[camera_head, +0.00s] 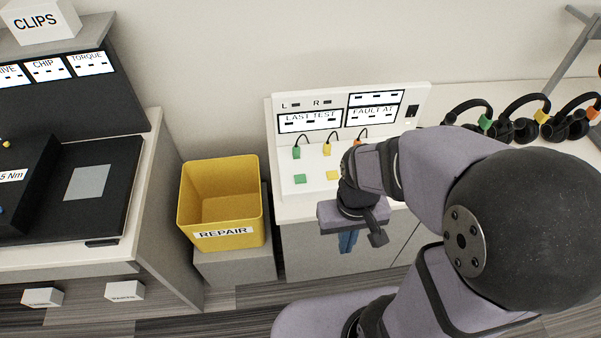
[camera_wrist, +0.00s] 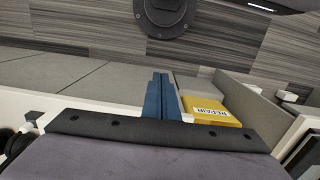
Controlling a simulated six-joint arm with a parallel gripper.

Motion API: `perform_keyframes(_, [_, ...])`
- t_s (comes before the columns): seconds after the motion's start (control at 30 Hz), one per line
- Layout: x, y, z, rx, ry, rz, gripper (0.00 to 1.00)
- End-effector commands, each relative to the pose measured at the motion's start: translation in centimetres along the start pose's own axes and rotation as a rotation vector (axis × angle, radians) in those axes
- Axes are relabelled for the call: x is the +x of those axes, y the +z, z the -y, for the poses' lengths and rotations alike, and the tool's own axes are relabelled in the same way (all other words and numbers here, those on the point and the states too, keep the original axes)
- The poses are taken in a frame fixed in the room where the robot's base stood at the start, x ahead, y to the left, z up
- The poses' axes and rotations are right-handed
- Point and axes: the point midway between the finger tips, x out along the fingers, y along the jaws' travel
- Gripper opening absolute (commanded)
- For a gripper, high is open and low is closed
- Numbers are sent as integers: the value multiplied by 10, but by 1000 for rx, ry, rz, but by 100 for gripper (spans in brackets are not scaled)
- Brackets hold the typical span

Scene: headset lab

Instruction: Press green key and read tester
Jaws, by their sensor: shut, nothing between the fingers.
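The tester (camera_head: 340,115) is a white panel on the bench, with display windows marked LAST TEST and FAULT AT that show only dashes. Green, yellow and orange plugs with leads stand above the keys. My gripper (camera_head: 348,241) is in front of the tester, below and right of the green key and apart from it. Its blue fingers (camera_wrist: 160,98) are shut and empty in the wrist view. My arm hides the tester's lower right.
A yellow REPAIR bin (camera_head: 222,205) stands on a low block left of the tester; it also shows in the wrist view (camera_wrist: 212,110). A bench with a black station (camera_head: 75,195) is at the left.

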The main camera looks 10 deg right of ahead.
Motion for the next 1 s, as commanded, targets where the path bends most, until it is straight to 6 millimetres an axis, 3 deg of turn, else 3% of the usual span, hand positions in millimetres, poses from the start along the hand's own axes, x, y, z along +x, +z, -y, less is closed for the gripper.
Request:
perform_keyframes(0.03, [-11, 7, 1, -6, 0, 37, 0])
perform_keyframes(0.4, [-22, 59, 6, -51, 12, 348, 0])
perform_keyframes(0.53, [-17, 61, 6, -73, 21, 385, 0])
perform_keyframes(0.67, [1, 42, 8, -6, 41, 330, 0])
perform_keyframes(0.8, [28, 2, 12, 209, 52, 180, 0])
perform_keyframes(1.0, [48, -61, 19, 543, -8, -42, 0])
